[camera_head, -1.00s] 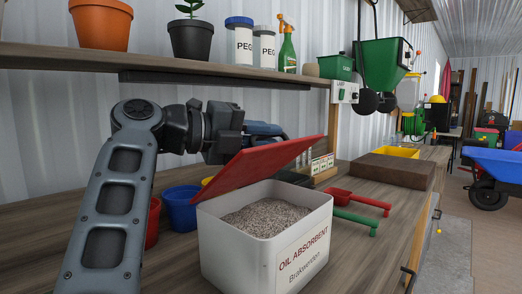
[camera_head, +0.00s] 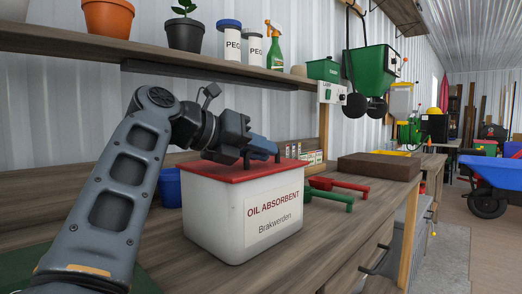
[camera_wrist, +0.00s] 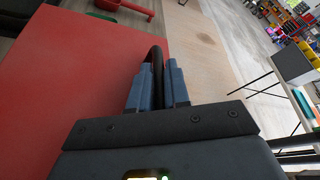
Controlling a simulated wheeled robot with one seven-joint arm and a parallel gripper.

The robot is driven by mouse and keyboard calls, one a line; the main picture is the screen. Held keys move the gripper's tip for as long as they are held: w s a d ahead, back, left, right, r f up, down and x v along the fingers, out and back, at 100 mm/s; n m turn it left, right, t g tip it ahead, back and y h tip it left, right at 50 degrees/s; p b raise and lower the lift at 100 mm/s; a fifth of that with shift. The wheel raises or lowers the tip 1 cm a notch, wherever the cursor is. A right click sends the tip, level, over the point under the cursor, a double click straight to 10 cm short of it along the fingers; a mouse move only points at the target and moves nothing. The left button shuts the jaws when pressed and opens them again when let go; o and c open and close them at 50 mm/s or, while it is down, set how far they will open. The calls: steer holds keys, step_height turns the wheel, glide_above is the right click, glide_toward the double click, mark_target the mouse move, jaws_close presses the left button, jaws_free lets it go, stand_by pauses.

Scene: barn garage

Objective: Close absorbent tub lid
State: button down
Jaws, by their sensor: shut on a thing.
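The white tub (camera_head: 212,212) labelled "OIL ABSORBENT" stands upright on the wooden workbench. Its red lid (camera_head: 222,173) lies flat over the top, looks down on the rim, and hides the contents. The lid also fills the left of the wrist view (camera_wrist: 65,80). My gripper (camera_head: 262,150) is over the lid's top, with its blue fingers low. In the wrist view, my gripper (camera_wrist: 157,82) is shut on the lid's black curved handle (camera_wrist: 156,54), which shows between the fingers.
Red and green scoops (camera_head: 340,185) lie right of the tub. A blue cup (camera_head: 169,188) stands at its left. A brown block (camera_head: 380,166) lies further right. A shelf (camera_head: 215,68) with pots and bottles runs above. Bare bench lies in front of the tub.

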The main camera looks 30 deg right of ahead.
steer(key=shift+f, duration=0.25)
steer(key=c, duration=1.4)
jaws_free()
steer(key=shift+c, duration=0.2)
steer(key=shift+r, duration=0.1)
